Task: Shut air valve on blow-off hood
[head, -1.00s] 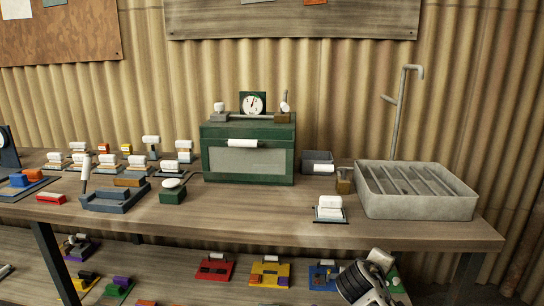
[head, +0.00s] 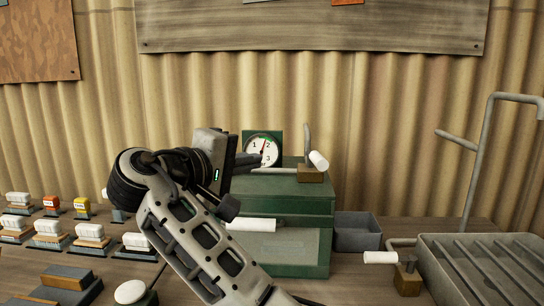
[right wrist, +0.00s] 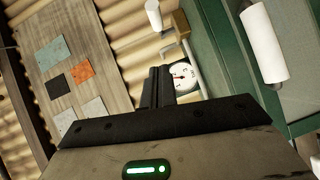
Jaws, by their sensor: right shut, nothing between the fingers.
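The blow-off hood is a green box (head: 295,204) with a pale front window and a white front handle (head: 250,224). On its top right stands a brass-coloured valve block (head: 311,174) with an upright grey lever and a white grip (head: 319,160); block (right wrist: 175,30) and grip (right wrist: 153,15) also show in the right wrist view. A round gauge (head: 266,149) stands behind. My right gripper (head: 258,160) is shut and empty above the hood's left part, pointing right, in front of the gauge. It hides the hood's top left fitting. My left gripper is not in view.
A grey sink tray (head: 480,270) with a bent pipe (head: 478,160) stands at the right. A small grey bin (head: 357,232) and another brass block with a white handle (head: 381,258) lie between. Several small white-topped items (head: 47,232) stand at the left.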

